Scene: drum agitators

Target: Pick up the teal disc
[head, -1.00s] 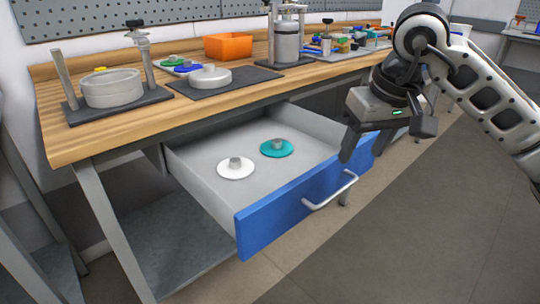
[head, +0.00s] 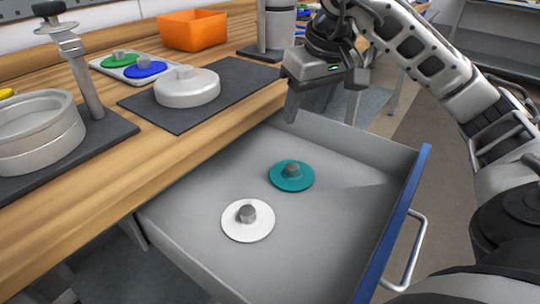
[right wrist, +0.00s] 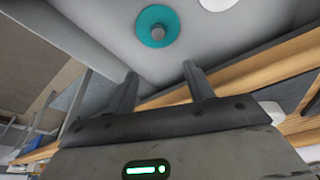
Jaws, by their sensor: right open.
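The teal disc (head: 291,176) lies flat in the open drawer (head: 340,235), with a grey knob standing up at its centre. It also shows in the right wrist view (right wrist: 157,27), beyond the fingertips. My right gripper (head: 318,112) is above the back part of the drawer, apart from the disc and higher than it. Its two fingers (right wrist: 158,75) are spread with nothing between them. My left gripper is in neither view.
A white disc (head: 248,220) with a grey knob lies beside the teal one. The wooden bench (head: 130,185) borders the drawer at left. It carries a dark mat with a round metal lid (head: 187,88), a tray of green and blue discs (head: 128,66) and an orange bin (head: 193,30).

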